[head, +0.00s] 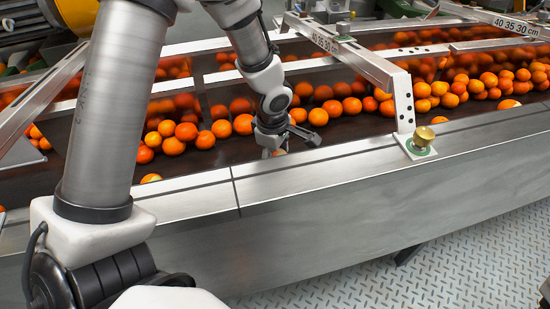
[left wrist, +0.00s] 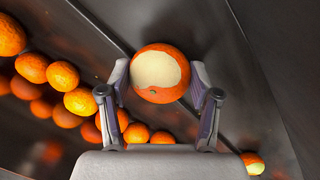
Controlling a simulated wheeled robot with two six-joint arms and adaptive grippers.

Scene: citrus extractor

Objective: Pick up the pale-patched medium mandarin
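The pale-patched mandarin (left wrist: 160,74) is orange with a large cream patch facing the left wrist camera. It sits between the two fingertips of my left gripper (left wrist: 161,80), with one finger close on each side. I cannot tell whether the fingers press on it or only stand around it. In the head view my left gripper (head: 272,148) points down at the dark channel near its front wall, and the fruit there is mostly hidden. My right gripper is not in view.
Several plain mandarins (left wrist: 80,100) lie in a row to the left of the gripper. Another pale-patched fruit (left wrist: 254,163) lies at lower right, and one (head: 150,178) shows by the front wall (head: 350,165). A metal gate bracket (head: 403,105) stands to the right.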

